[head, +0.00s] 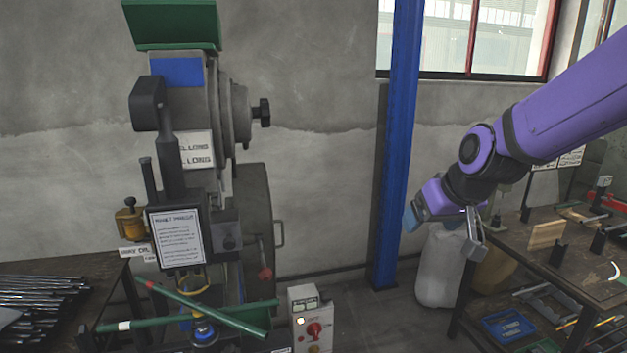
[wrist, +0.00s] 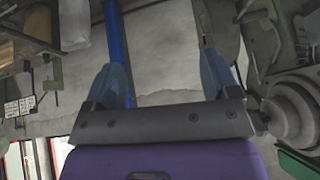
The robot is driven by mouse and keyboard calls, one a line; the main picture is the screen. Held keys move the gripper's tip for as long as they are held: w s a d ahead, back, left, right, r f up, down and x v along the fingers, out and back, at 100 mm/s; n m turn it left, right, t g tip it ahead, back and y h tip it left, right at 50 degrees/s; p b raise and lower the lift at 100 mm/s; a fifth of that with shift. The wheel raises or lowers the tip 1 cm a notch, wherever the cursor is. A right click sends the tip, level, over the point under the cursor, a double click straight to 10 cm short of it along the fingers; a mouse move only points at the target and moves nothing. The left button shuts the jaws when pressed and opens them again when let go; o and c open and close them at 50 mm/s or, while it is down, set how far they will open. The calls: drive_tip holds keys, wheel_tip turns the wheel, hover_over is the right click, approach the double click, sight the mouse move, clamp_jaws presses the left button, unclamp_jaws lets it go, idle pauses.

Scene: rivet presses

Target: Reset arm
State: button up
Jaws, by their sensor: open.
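My arm is purple and reaches in from the upper right of the head view. My gripper (head: 441,222) hangs at its end, to the right of the blue post, in front of the white jug. In the wrist view my gripper (wrist: 162,75) has its two blue-grey fingers spread wide apart with nothing between them. Past the fingers there is grey wall and floor. The gripper touches nothing that I can see.
A rivet press (head: 180,130) stands at the left, with a table of metal rods (head: 40,290) beside it. A blue post (head: 397,140) rises mid-right. A workbench (head: 540,265) with tools is at the right. A white jug (head: 437,270) stands on the floor. A control box (head: 312,325) is low centre.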

drive_tip(key=s+d+r, duration=0.2)
drive_tip(key=s+d, duration=0.1)
drive_tip(key=s, duration=0.4)
drive_tip(key=s+d+r+m+h, duration=0.1)
drive_tip(key=s+d+r, duration=0.1)
drive_tip(key=s, duration=0.5)
drive_tip(key=s+d+r+m+g+h, duration=0.1)
drive_tip(key=s+d+r, duration=0.2)
drive_tip(key=s, duration=0.5)
drive_tip(key=shift+d+r, duration=0.25)
drive_tip(key=shift+d, duration=0.1)
